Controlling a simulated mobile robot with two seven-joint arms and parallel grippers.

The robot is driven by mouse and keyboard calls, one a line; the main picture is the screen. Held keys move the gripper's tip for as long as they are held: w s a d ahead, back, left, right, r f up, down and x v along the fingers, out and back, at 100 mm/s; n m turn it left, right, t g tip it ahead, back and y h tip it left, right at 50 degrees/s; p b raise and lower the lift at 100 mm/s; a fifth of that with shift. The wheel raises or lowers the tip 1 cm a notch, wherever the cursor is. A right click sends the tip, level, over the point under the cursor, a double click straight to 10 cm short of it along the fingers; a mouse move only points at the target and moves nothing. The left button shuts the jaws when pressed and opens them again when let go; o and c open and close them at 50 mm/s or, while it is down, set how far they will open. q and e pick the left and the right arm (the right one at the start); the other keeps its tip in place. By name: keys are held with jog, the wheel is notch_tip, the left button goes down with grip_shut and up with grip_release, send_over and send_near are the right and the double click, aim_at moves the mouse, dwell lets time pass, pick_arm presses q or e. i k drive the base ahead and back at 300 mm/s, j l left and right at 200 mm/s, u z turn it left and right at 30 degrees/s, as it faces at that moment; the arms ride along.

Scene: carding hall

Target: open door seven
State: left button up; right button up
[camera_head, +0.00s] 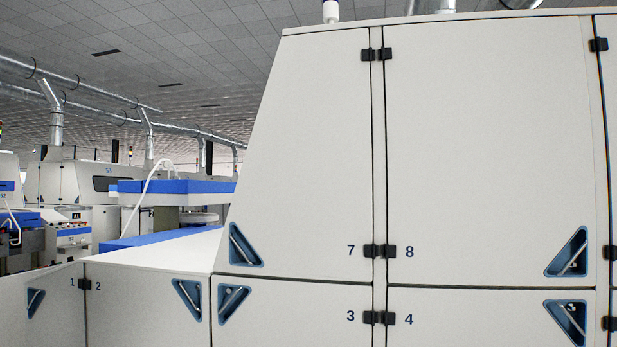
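Door seven (310,160) is the upper left panel of the large off-white machine, with a slanted left edge and the number 7 near its lower right corner. It looks closed, flush with the panels around it. Its blue triangular recessed handle (243,248) is at its lower left corner, with a metal bar inside. Black hinges (368,54) sit on its right edge at the top, and another hinge (370,251) at the bottom. Neither of my grippers is in view.
Door 8 (490,150) is to the right, door 3 (290,312) below, and door 4 (480,315) below right. Low doors 1 (55,305) and 2 (140,300) stand at the left under a white top surface (170,248). Other machines and ducts stand behind left.

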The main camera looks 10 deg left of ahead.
aim_at(302, 206)
jog(key=i+j+u, duration=0.25)
jog(key=i+j, duration=0.2)
jog(key=j, duration=0.15)
jog(key=i+j+u, duration=0.3)
jog(key=i+j, duration=0.15)
jog(key=i, duration=0.05)
